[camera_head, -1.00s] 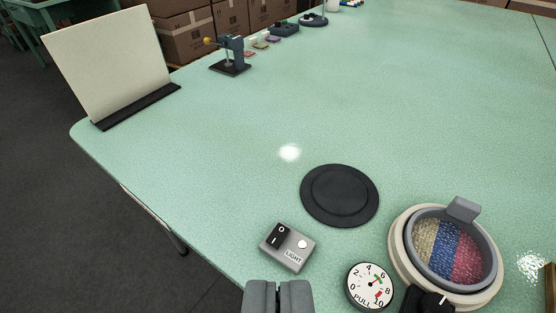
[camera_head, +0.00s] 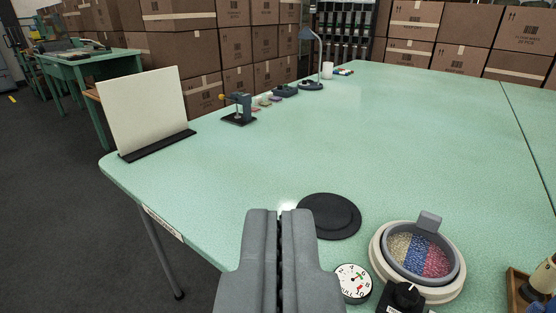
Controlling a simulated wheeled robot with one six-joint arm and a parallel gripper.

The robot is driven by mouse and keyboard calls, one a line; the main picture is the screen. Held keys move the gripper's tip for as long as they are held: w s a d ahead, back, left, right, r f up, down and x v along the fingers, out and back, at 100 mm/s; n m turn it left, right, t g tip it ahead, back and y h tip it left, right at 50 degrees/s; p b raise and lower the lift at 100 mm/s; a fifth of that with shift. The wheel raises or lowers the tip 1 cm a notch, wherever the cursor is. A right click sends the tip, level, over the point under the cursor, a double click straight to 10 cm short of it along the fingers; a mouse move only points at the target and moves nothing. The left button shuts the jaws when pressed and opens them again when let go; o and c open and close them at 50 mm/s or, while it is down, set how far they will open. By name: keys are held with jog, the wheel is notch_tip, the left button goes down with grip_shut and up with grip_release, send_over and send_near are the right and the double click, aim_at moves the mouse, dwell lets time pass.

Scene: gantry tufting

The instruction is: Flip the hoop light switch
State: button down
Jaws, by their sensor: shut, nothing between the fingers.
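My gripper (camera_head: 279,214) is shut and empty, its two grey fingers side by side, pointing out over the near edge of the green table (camera_head: 400,130). The grey light switch box is hidden now, behind my gripper. The hoop (camera_head: 376,262) is a cream and grey ring to the right of my gripper, with beige, blue and red striped material inside and a grey clamp block at its back. I cannot tell whether my gripper touches the switch box.
A black round disc (camera_head: 331,216) lies just beyond my gripper. A white pull dial (camera_head: 352,283) and a black knob (camera_head: 405,295) are near the hoop. A cream panel (camera_head: 145,112) stands at left, a small clamp stand (camera_head: 239,108) behind it. The middle of the table is clear.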

jog(key=shift+w, duration=0.15)
jog(key=w+f+n+g, duration=0.3)
jog(key=w+f+g, duration=0.1)
jog(key=w, duration=0.4)
jog(key=w+a+f+n+g, duration=0.1)
jog(key=w+f+n+g, duration=0.3)
jog(key=w+g, duration=0.2)
jog(key=w+a+f+n+g+h, duration=0.1)
jog(key=w+f+n+g, duration=0.2)
jog(key=w, duration=0.7)
jog(key=shift+w+f+n+g, duration=0.15)
jog(key=shift+f+n+g, duration=0.4)
jog(key=shift+g, duration=0.75)
jog(key=shift+d+f, duration=0.1)
jog(key=shift+f, duration=0.1)
jog(key=f, duration=0.4)
jog(key=w+d+f, duration=0.1)
jog(key=f, duration=0.4)
jog(key=w+f, duration=0.1)
jog(key=f, duration=0.3)
jog(key=shift+d+f, duration=0.25)
jog(key=shift+f, duration=0.05)
